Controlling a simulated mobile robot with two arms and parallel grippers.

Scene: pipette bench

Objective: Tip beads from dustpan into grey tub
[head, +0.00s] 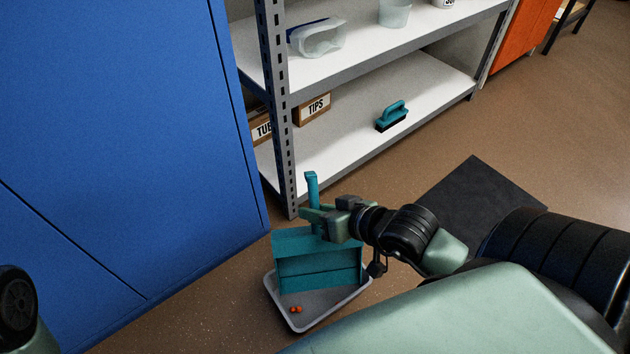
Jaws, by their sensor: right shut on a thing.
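The teal dustpan (318,265) is tilted steeply over the grey tub (330,318), with its handle (312,188) pointing up. My right gripper (318,220) is shut on the dustpan's handle. Orange-red beads (296,309) lie in the near left part of the tub. The tub stands on the floor, and the dustpan covers much of its far part. I cannot see whether beads remain in the dustpan. Part of my left arm shows at the lower left edge, but its gripper is out of view.
A blue cabinet (120,150) stands close on the left. Behind the tub is a metal shelf unit (350,140) with a teal brush (392,116), boxes (313,108) and goggles (318,38). A dark mat (480,200) lies on open brown floor to the right.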

